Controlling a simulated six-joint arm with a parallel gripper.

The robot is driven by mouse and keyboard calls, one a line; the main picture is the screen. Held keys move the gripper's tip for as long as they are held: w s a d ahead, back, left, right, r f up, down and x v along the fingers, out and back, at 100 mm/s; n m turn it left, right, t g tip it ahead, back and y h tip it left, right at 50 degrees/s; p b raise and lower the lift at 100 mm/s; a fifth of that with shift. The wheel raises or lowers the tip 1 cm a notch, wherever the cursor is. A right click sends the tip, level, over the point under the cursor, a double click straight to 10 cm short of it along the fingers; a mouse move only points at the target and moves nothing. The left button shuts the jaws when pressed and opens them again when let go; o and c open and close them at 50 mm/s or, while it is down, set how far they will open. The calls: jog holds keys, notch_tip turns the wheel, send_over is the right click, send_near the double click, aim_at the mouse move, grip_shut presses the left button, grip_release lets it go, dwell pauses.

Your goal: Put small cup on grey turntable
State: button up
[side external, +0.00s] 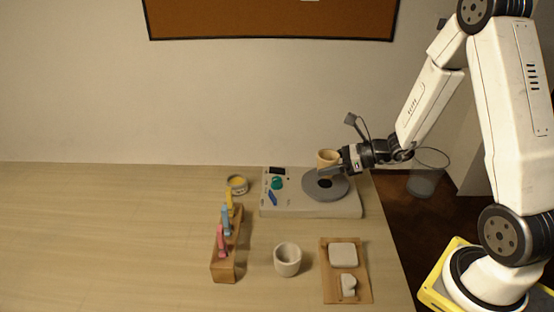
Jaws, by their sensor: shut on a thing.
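The small cup (327,157) is tan and looks upright. My gripper (338,169) comes in from the right and is shut on the cup. The grey turntable (326,190) is a round disc with a dark centre, set on the right part of a pale machine. The cup shows over the back part of the disc. I cannot tell from this view whether its base touches the disc, since my gripper hides part of it.
The pale machine (290,206) has a small display and coloured controls. The table's left side is clear.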

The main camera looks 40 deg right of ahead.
jog(key=shift+f, duration=1.3)
jog(key=shift+f, duration=0.1)
jog(key=o, duration=1.3)
jog(key=shift+c, duration=0.2)
jog(key=v, duration=1.2)
jog(key=shift+a, duration=0.1)
